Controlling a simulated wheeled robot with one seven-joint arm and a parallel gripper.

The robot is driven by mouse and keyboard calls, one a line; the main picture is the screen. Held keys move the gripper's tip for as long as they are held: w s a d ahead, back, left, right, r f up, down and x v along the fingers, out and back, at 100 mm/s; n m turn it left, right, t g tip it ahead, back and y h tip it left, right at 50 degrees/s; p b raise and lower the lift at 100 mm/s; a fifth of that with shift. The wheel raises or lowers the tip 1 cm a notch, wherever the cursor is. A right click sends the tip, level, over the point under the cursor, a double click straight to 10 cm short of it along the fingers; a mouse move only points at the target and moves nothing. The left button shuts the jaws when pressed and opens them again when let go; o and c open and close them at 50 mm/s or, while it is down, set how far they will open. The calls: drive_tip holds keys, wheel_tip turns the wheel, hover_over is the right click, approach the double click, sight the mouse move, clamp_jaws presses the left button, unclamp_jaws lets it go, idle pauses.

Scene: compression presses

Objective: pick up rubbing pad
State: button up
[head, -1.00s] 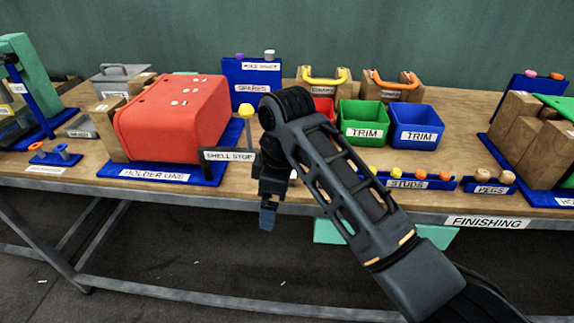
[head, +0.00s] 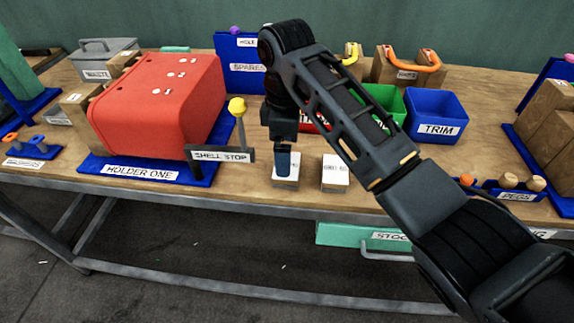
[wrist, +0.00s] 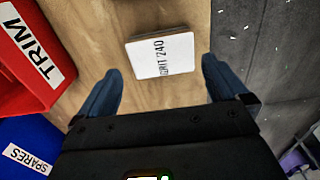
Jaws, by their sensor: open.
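A small pale block, which looks like the rubbing pad (head: 287,183), stands near the table's front edge in the head view. My gripper (head: 283,163) points down over it and partly hides it; I cannot tell the exact height. In the wrist view my gripper (wrist: 160,68) is open and empty, with its two blue fingers apart. A white-topped pad (wrist: 161,55) marked "GRIT 240" lies just beyond and between the fingertips. It is turned slightly and looks free of both fingers.
A second pale block (head: 335,174) stands close to the right. The shell stop (head: 240,130) and red shell (head: 160,108) are on the left. Behind are a red trim bin (wrist: 24,62), a green bin (head: 384,98) and a blue bin (head: 437,108). The pegs tray (head: 515,190) is right.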

sight(292, 182)
drive_tip(key=shift+s+f+p, duration=0.1)
drive_tip(key=shift+f+p, duration=0.25)
drive_tip(key=shift+f, duration=2.05)
drive_tip(key=shift+c, duration=0.4)
drive_tip(key=c, duration=0.6)
